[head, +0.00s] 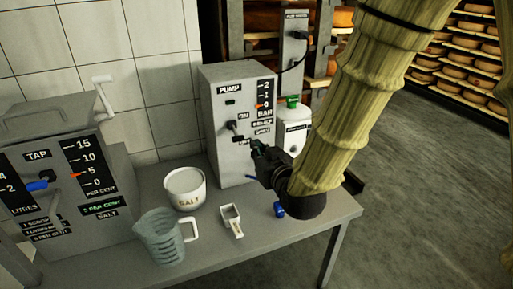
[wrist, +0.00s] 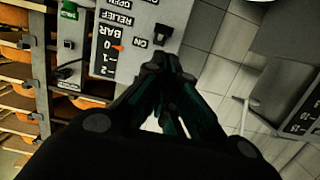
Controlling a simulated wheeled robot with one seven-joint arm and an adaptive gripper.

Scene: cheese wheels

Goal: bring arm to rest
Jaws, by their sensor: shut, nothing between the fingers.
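My gripper (head: 254,147) is at the end of my arm, in front of the grey pump box (head: 217,140) in the head view. Its fingers are shut with nothing between them. In the wrist view the closed fingers (wrist: 165,68) point at the pump panel (wrist: 140,15), close to its ON switch (wrist: 161,34). Whether the fingertips touch the switch I cannot tell. The pump dial's orange pointer stands near 0 BAR in both views. My forearm hides part of the shelving behind.
The grey table (head: 270,240) holds a salt bowl (head: 185,190), a clear jug (head: 163,238), a small metal scoop (head: 231,220) and a tap unit (head: 75,190) at left. A white container (head: 295,130) stands beside the pump. Cheese shelves (head: 468,60) stand at far right; the floor (head: 430,200) before them is clear.

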